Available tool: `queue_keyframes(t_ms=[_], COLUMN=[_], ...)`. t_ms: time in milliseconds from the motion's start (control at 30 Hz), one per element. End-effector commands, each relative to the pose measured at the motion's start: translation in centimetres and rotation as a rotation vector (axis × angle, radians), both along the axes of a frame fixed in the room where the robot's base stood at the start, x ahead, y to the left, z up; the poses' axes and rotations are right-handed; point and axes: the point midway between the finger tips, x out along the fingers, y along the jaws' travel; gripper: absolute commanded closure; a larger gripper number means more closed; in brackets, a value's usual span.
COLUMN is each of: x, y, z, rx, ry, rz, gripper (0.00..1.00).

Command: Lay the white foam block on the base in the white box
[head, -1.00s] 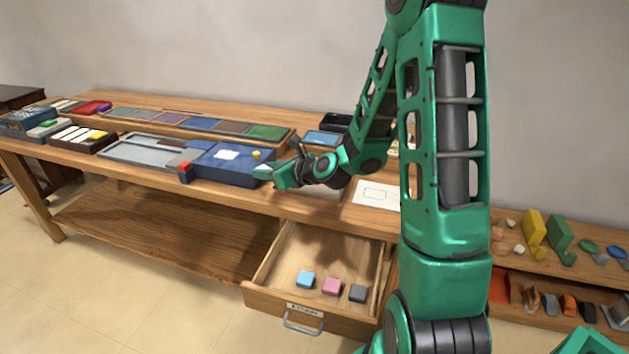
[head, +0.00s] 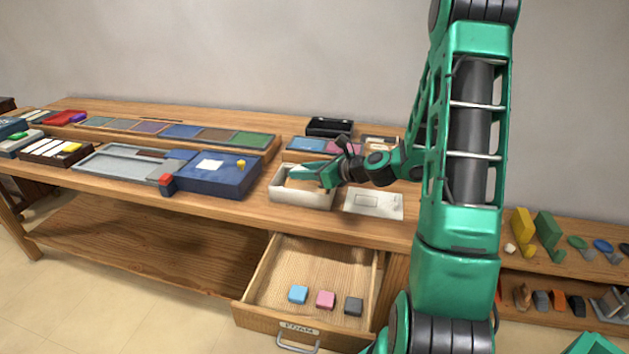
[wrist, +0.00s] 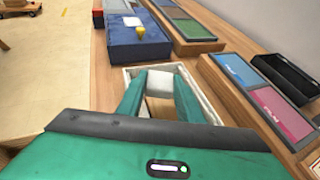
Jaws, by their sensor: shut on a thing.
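My gripper (head: 298,173) is over the white box (head: 300,199) on the workbench, with its fingers at or just above the rim. In the wrist view the white foam block (wrist: 160,81) is between the green fingertips of my gripper (wrist: 159,84), inside the outline of the white box (wrist: 203,93). A tan wooden surface, seemingly the base (wrist: 159,108), shows in the box between the fingers. I cannot tell whether the block touches the base. In the head view my fingers mostly hide the block.
A blue box (head: 222,180) with a yellow knob stands left of the white box. A white card (head: 373,203) lies to its right. Coloured trays (head: 308,145) and a black bin (head: 330,127) are behind. Below, an open drawer (head: 283,327) holds blue, pink and grey blocks.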

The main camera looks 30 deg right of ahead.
Motion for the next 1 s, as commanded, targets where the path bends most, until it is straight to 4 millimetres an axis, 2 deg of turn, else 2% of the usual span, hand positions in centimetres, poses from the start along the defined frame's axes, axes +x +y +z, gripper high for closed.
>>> queue_keyframes(t_ms=[100,267,600,867,900,933,1000], x=[0.3,0.4,0.2,0.1,0.1,0.1,0.1], y=[-1.1,-1.9,-2.9,-3.0,-3.1,-3.0,-3.0], z=[-1.0,-1.5,-5.0,-5.3,-5.3,-5.3,-5.3], rx=[0.002,0.000,0.001,0.000,0.000,0.000,0.000], ry=[0.002,0.000,0.001,0.000,0.000,0.000,0.000], rz=[0.002,0.000,-0.012,-0.014,-0.014,-0.014,-0.014], gripper=[0.88,0.88,0.88,0.88,0.65,0.60,0.60])
